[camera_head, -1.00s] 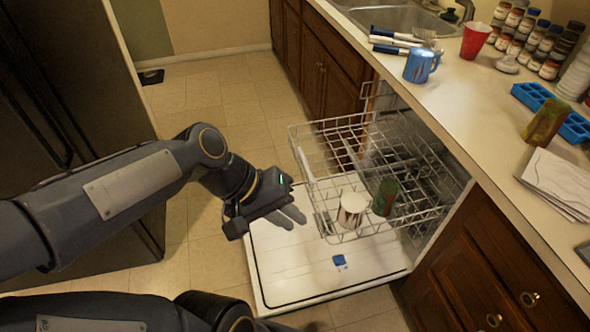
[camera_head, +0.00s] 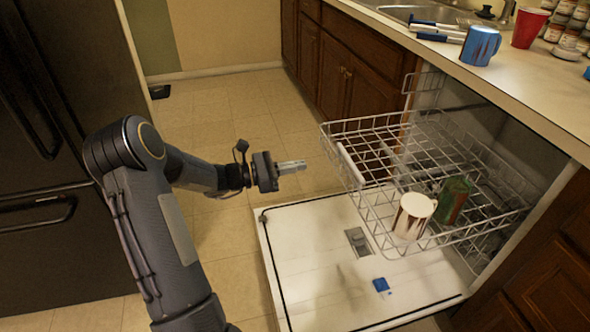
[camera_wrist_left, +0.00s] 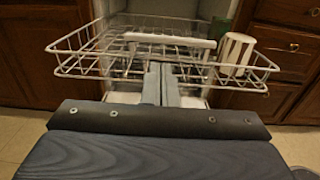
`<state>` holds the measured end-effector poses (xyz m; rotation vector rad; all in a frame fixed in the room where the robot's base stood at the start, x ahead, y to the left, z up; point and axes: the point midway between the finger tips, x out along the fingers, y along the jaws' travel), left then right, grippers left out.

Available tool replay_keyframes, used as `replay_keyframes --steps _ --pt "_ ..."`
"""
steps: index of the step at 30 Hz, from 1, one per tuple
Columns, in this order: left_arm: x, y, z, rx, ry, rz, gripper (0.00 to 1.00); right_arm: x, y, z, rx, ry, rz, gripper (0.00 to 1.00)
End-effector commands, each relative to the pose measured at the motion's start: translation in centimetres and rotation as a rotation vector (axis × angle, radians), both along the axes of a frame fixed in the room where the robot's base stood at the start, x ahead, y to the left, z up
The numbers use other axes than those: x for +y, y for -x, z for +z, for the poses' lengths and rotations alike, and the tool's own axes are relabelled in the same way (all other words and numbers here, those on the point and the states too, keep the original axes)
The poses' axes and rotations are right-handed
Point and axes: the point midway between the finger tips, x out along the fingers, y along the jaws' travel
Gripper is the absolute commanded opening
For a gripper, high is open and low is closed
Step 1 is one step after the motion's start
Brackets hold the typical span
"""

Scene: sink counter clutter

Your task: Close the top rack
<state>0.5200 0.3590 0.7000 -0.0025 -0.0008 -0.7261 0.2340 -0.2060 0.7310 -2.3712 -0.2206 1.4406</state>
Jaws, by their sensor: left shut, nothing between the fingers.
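The top rack (camera_head: 350,165) is a white wire basket pulled out of the dishwasher over its lowered door (camera_head: 330,285). A white and brown cup (camera_head: 411,218) and a green cup (camera_head: 453,199) stand in it. In the left wrist view the rack (camera_wrist_left: 85,70) spans the upper part, with the white cup (camera_wrist_left: 235,54) at its right. My left gripper (camera_head: 303,166) is shut and empty. It points at the rack's front side with a visible gap in the head view. Its fingers (camera_wrist_left: 162,84) overlap the rack's front in the wrist view. My right gripper is out of view.
A blue tablet (camera_head: 381,285) lies on the open door. The counter (camera_head: 430,58) above the dishwasher holds a blue mug (camera_head: 480,46), a red cup (camera_head: 529,27) and jars. A dark refrigerator (camera_head: 60,150) stands at the left. Floor (camera_head: 240,115) is free behind my left arm.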

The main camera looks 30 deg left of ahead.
Motion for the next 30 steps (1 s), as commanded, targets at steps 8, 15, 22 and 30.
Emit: replay_keyframes --steps 8,15,22,30 --pt "-4.3 -4.6 -0.3 -0.002 -0.001 -0.006 0.00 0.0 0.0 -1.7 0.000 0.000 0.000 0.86" --pt "-6.5 -7.2 -0.2 -0.001 -0.003 -0.004 0.00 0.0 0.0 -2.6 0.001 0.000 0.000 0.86" --pt "-7.2 -8.0 -0.1 0.000 -0.001 -0.002 0.00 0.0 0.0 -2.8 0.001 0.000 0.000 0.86" --pt "-7.2 -8.0 0.0 0.000 -0.003 -0.002 0.00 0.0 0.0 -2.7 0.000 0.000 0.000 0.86"
